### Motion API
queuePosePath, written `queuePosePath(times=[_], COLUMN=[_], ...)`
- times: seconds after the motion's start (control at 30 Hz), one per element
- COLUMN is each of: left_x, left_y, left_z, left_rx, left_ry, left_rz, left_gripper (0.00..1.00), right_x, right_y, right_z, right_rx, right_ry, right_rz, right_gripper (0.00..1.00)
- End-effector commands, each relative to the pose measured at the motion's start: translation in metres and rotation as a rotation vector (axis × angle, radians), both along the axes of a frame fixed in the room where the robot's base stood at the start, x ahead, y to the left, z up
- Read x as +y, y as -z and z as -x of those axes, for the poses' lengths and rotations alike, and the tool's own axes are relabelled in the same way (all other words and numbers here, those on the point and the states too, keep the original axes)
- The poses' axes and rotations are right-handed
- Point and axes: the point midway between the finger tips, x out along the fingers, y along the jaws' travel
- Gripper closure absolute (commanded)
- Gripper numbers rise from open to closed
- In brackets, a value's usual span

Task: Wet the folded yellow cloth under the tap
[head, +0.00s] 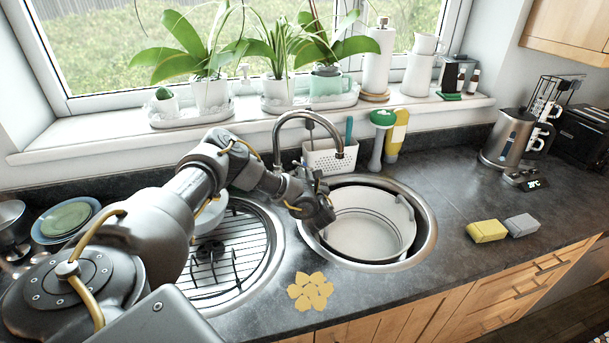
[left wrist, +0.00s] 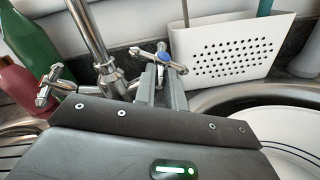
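The folded yellow cloth (head: 486,231) lies on the dark counter right of the right sink, beside a folded grey cloth (head: 522,225). The curved metal tap (head: 312,118) stands behind the sinks; no water shows at its spout. My left gripper (head: 322,207) is low by the tap, far left of the yellow cloth. In the left wrist view, its two fingers (left wrist: 160,88) are close together at a cross-shaped tap handle with a blue cap (left wrist: 164,57). Whether they touch or grip the handle is unclear. My right gripper is out of view.
The right round sink (head: 428,232) holds a white basin (head: 365,235). The left sink (head: 274,268) has a wire rack. A white perforated caddy (head: 330,158) stands behind the tap. A yellow flower-shaped mat (head: 311,291) lies at the front. Counter around the cloths is clear.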

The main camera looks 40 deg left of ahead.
Motion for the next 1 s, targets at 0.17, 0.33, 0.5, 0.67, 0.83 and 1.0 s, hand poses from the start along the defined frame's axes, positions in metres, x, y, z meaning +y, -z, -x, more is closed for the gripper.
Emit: queuePosePath(times=[0.17, 0.33, 0.5, 0.67, 0.83, 1.0], left_x=[0.001, -0.001, -0.002, -0.003, -0.003, -0.002], left_y=[0.0, 0.006, 0.009, 0.006, 0.004, 0.004], left_z=[0.0, -0.003, -0.008, -0.009, -0.01, -0.01], left_rx=[-0.001, -0.047, -0.127, -0.166, -0.167, -0.167], left_ry=[-0.003, -0.067, -0.186, -0.242, -0.244, -0.245], left_rz=[0.0, -0.021, -0.059, -0.078, -0.079, -0.078], left_gripper=[1.0, 1.0, 1.0, 1.0, 1.0, 0.81], right_x=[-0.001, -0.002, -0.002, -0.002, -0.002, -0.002], right_y=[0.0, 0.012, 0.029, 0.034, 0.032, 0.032], right_z=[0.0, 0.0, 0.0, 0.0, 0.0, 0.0], right_rx=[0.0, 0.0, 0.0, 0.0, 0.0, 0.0], right_ry=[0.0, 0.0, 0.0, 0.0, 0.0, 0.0], right_rz=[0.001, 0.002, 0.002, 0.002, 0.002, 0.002], right_gripper=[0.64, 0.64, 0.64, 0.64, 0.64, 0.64])
